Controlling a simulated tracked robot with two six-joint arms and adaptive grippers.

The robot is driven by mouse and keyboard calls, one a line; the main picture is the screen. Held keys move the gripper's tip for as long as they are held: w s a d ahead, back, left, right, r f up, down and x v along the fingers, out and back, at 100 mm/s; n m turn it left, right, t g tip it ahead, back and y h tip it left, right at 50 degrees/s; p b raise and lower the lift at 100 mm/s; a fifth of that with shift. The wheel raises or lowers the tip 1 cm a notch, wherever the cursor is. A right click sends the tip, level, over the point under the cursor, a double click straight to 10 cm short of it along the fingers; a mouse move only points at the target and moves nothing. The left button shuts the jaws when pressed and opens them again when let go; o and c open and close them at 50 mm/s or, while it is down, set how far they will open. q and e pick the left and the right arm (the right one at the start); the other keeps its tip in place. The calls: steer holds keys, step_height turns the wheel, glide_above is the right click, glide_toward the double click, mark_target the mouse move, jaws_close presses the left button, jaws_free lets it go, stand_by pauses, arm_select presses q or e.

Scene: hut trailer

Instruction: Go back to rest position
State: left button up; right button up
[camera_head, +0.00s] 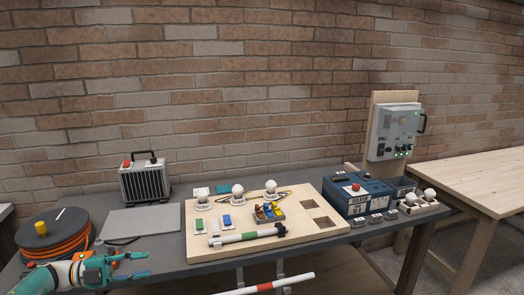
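My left gripper (138,265) reaches in from the lower left, next to the orange cable reel (45,237). Its two teal fingers are apart with nothing visible between them, so it is open and empty. It is in front of the grey flat plate (138,222) and left of the wooden board (190,243). My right gripper is not in view.
The board carries white bulbs (238,190), coloured blocks (268,212) and a white, green and black rod (247,236). A blue box (355,196) stands to its right. A red-and-white rod (265,287) shows at the bottom edge. A wooden table (480,180) is at right.

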arm_select(q)
steer(key=w+d+f+n+t+h+b, duration=0.1)
steer(key=d+f+n+t+b, duration=0.15)
steer(key=d, duration=0.55)
steer(key=w+d+f+n+t+h+b, duration=0.1)
steer(key=d+f+n+h+b, duration=0.2)
steer(key=d, duration=0.4)
steer(key=s+d+f+n+t+y+b, duration=0.1)
steer(key=d+f+n+t+y+b, duration=0.15)
steer(key=f+n+y, duration=0.5)
steer(key=s+d+f+n+t+y+b, duration=0.1)
steer(key=d+f+n+t+y, duration=0.2)
steer(key=f+n, duration=0.75)
steer(key=s+f+n+g+y, duration=0.3)
steer(key=s+f+g+y, duration=0.25)
steer(key=s+f, duration=0.85)
steer(key=s+a+f+n+g, duration=0.1)
steer(key=s+f+g, duration=0.2)
steer(key=s, duration=0.6)
steer(key=s+a+f+n+g+y, duration=0.1)
steer(key=s+f+g, duration=0.2)
steer(key=s, duration=0.6)
steer(key=shift+s+n+g, duration=0.15)
steer(key=shift+n+g, duration=0.2)
steer(key=shift+g, duration=0.6)
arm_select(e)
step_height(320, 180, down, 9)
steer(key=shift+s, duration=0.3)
arm_select(q)
steer(key=shift+f, duration=0.1)
